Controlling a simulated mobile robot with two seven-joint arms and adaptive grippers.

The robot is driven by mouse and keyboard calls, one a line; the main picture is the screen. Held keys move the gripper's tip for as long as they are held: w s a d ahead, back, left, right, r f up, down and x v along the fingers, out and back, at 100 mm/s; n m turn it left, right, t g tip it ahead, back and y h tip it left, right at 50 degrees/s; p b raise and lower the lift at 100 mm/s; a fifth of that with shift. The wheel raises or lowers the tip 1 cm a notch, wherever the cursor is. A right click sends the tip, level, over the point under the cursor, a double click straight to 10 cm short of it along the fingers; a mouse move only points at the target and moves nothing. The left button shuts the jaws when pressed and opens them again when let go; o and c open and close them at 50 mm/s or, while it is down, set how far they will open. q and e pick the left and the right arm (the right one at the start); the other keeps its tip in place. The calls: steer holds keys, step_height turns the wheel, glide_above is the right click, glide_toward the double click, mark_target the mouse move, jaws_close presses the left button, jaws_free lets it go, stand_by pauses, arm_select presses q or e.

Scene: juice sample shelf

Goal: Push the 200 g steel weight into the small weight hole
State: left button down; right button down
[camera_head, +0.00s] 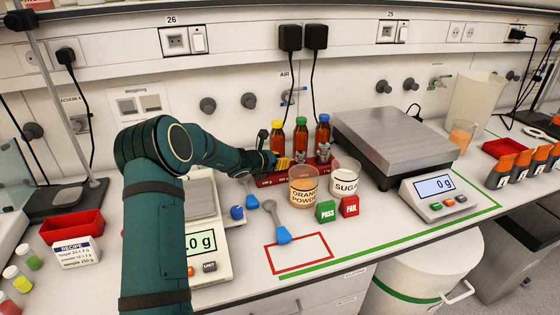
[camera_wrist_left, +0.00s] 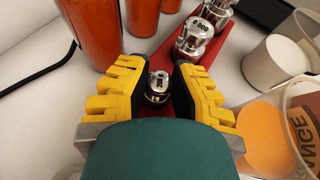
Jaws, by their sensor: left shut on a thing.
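My left gripper (camera_head: 283,163) reaches the left part of a red weight block (camera_head: 276,181) at the back of the bench. In the left wrist view its yellow fingers (camera_wrist_left: 157,88) are shut on a small steel weight (camera_wrist_left: 157,87) with a knob top. The weight looks upright over the red block (camera_wrist_left: 163,43), but its base and the hole under it are hidden. I cannot tell how deep it sits. Two larger steel weights, a middle one (camera_wrist_left: 195,40) and a far one (camera_wrist_left: 218,10), stand in line on the block. My right gripper is not in view.
Orange bottles (camera_head: 300,140) stand close behind the block. An orange powder cup (camera_head: 304,187) and a sugar cup (camera_head: 344,180) stand in front and to the right. A large scale (camera_head: 394,138) is right of the block. Blue-handled scoops (camera_head: 276,222) lie in front.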

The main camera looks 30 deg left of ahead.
arm_select(q)
steer(key=c, duration=0.9)
jaws_free()
steer(key=v, duration=1.2)
steer(key=shift+r, duration=0.1)
